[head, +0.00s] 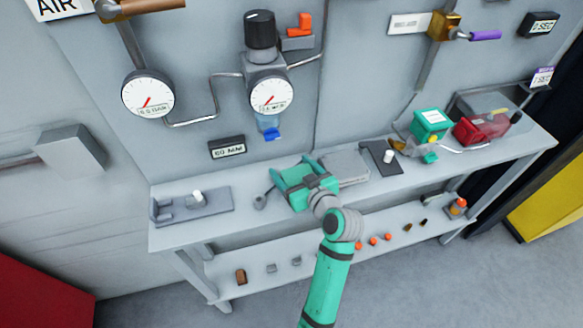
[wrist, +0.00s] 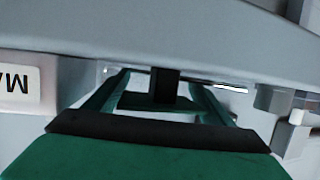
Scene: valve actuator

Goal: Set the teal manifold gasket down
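My gripper (head: 292,168) reaches over the workbench in the head view, left of a grey block. In the wrist view, my gripper's two teal fingers (wrist: 162,80) stand wide apart. A dark teal plate, which looks like the teal manifold gasket (wrist: 138,102), spans the gap and appears to touch both fingers. A black upright block (wrist: 165,88) stands at the plate's middle. The gasket is hard to separate from the teal fingers in the head view. Whether its underside touches anything is hidden.
The workbench (head: 200,240) holds a grey fixture with a white peg (head: 205,203) at left, a grey block (head: 345,168), a dark plate with a white peg (head: 380,155), a green box (head: 430,124) and a red box (head: 480,128). Gauges hang behind. Small parts line the lower shelf.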

